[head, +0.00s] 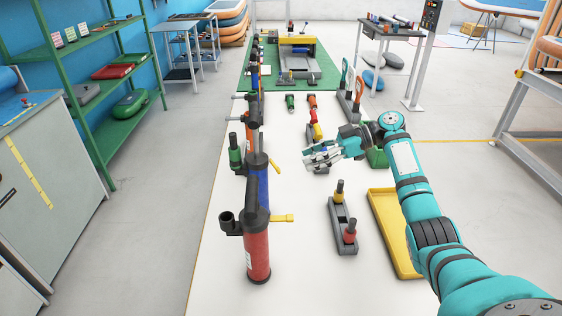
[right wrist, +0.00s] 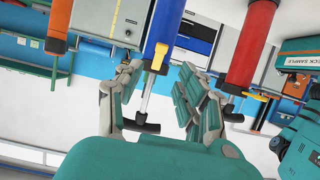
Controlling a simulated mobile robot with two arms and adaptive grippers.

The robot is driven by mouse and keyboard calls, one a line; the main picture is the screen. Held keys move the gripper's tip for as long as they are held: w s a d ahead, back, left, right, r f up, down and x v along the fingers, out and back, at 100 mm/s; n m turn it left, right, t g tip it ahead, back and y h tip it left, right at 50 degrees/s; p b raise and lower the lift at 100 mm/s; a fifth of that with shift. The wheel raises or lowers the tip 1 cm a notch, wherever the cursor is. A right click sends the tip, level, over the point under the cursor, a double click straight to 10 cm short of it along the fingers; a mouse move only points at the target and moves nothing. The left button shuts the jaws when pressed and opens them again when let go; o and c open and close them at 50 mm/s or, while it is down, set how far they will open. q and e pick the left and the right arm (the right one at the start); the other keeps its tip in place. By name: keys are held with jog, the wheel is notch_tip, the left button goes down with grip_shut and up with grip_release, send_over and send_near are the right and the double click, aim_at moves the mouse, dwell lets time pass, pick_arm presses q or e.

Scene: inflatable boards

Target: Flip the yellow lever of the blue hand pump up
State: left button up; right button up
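The blue hand pump (head: 263,186) stands upright in the row along the left of the white table, behind the red pump. In the right wrist view the blue pump (right wrist: 168,18) hangs from the top of the picture, with its yellow lever (right wrist: 156,57) at the collar and a rod with a black handle below. My left gripper is out of view.
The red pump (head: 257,255) stands close in front, its own yellow lever (head: 283,218) sticking out right. A grey stand (head: 343,228) with yellow and red pieces and a yellow tray (head: 385,215) lie to the right. The table between pumps and stand is clear.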

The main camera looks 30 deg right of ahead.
aim_at(278, 168)
jog(key=p+x, duration=0.2)
jog(key=x, duration=0.5)
jog(key=shift+w+a, duration=0.15)
jog(key=shift+a, duration=0.25)
jog(key=shift+w+a+f, duration=0.25)
jog(key=shift+a+f, duration=0.05)
jog(key=shift+a, duration=0.15)
grip_shut()
